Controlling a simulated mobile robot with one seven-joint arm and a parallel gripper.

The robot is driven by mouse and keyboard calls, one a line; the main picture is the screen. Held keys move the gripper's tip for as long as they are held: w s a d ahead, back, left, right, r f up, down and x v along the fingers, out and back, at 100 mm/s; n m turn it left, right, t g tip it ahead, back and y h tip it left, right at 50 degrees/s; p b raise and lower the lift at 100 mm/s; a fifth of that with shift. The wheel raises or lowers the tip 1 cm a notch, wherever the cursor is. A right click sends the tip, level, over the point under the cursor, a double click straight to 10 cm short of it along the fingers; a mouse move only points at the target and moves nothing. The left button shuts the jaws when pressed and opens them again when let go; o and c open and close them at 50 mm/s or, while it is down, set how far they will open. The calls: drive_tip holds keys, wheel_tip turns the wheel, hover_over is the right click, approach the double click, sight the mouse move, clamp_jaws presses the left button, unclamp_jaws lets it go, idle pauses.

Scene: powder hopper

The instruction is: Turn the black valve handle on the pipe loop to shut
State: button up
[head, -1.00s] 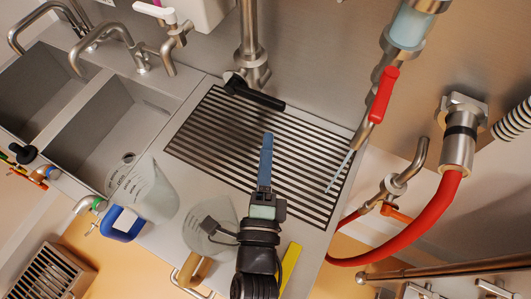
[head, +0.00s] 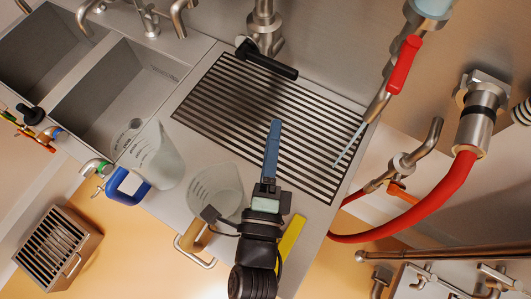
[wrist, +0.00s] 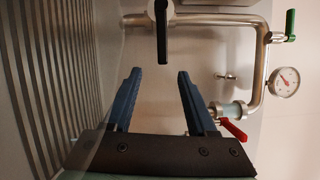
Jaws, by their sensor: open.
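The black valve handle (head: 268,60) is a lever on a steel pipe fitting (head: 264,30) at the back of the grated drain, slanting down to the right. In the wrist view the handle (wrist: 161,30) points down from the top edge, in front of a horizontal steel pipe (wrist: 205,19). My gripper (head: 275,124) is over the grate, short of the handle and apart from it. In the wrist view my gripper (wrist: 159,74) is open and empty. The handle lies just past the fingertips, lined up with the gap between them. The handle's upper end is cut off there.
A red-handled valve (head: 405,65) and a red hose (head: 440,210) are at the right. Clear beakers (head: 152,157) stand on the counter left of my arm. A gauge (wrist: 285,82), green handle (wrist: 290,25) and red handle (wrist: 233,129) show in the wrist view.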

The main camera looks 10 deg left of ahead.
drive_tip(key=s+b, duration=0.2)
drive_tip(key=s, duration=0.7)
drive_tip(key=shift+s+d+f, duration=0.25)
drive_tip(key=shift+s+d, duration=0.1)
drive_tip(key=shift+s, duration=0.05)
drive_tip(key=w+a+r+n+t+y, duration=0.1)
drive_tip(key=w+r+n+t, duration=0.1)
drive_tip(key=w+r+n, duration=0.55)
drive_tip(key=w+a+r+n+t+y, duration=0.1)
drive_tip(key=w+a+r+n+t, duration=0.15)
drive_tip(key=w+r, duration=0.85)
drive_tip(key=s+d+r+n+t+h, duration=0.1)
drive_tip(key=d+r+n, duration=0.1)
drive_tip(key=r, duration=0.7)
drive_tip(key=s+d+r+n+t+h, duration=0.1)
drive_tip(key=s+d+r+n+t, duration=0.1)
drive_tip(key=r, duration=0.8)
drive_tip(key=s+d+r+n+t+h, duration=0.1)
drive_tip(key=r+n, duration=0.3)
drive_tip(key=r, duration=0.6)
drive_tip(key=shift+s+d+r, duration=0.2)
drive_tip(key=shift+s+d, duration=0.45)
drive_tip(key=shift+d, duration=0.2)
